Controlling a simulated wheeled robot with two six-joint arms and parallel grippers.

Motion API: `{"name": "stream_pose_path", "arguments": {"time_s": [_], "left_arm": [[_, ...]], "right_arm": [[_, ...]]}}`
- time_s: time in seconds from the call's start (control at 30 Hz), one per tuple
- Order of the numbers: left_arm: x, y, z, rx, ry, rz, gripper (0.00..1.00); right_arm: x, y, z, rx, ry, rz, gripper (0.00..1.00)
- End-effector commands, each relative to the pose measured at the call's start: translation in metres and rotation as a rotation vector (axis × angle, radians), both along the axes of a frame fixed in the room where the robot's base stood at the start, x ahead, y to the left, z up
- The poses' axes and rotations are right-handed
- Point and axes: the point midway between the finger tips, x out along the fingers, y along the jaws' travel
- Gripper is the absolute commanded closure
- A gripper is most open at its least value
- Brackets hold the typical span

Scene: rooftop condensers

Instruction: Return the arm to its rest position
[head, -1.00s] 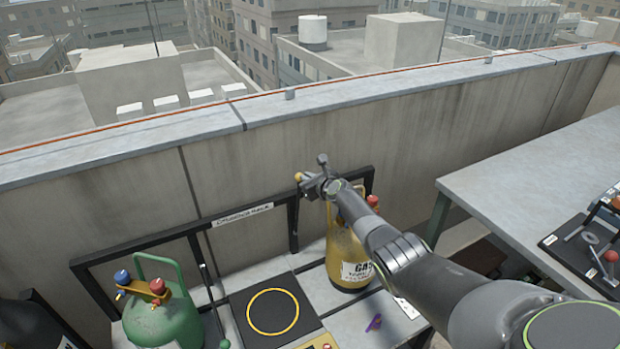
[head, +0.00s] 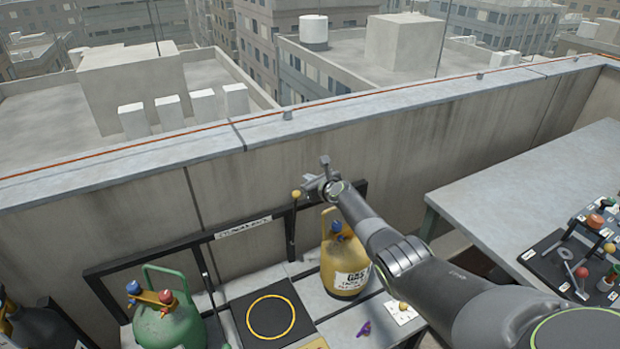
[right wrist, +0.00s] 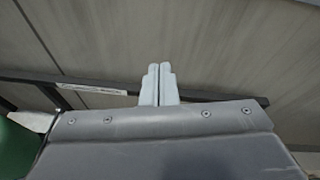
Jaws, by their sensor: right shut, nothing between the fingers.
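My right arm (head: 400,255) reaches in from the lower right of the head view. Its gripper (head: 308,190) is raised in front of the parapet wall, above and to the left of a yellow gas cylinder (head: 345,265). In the right wrist view the two fingers (right wrist: 159,80) are pressed together with nothing between them. The gripper appears apart from the cylinder. My left gripper is not in view.
A black rack rail (head: 180,252) runs along the wall. A green cylinder (head: 170,325) stands at lower left. A black pad with a yellow ring (head: 271,296) lies between the cylinders. A grey table (head: 520,195) with small parts is at right.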

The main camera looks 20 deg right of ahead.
Motion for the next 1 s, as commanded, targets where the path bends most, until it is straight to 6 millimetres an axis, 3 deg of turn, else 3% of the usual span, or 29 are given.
{"name": "stream_pose_path", "arguments": {"time_s": [0.53, 0.63, 0.77, 0.87, 1.0], "left_arm": [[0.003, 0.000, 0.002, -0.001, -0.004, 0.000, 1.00], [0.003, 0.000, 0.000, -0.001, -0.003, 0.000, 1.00], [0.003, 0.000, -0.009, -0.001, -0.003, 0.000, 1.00], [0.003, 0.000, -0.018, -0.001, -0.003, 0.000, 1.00], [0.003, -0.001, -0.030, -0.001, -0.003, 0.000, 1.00]], "right_arm": [[-0.001, 0.000, 0.000, -0.001, 0.002, 0.001, 1.00], [-0.006, 0.000, -0.013, -0.032, 0.016, 0.009, 1.00], [-0.032, -0.003, -0.068, -0.177, 0.073, 0.054, 1.00], [-0.067, -0.005, -0.132, -0.364, 0.142, 0.130, 1.00], [-0.129, -0.009, -0.221, -0.644, 0.244, 0.277, 1.00]]}}
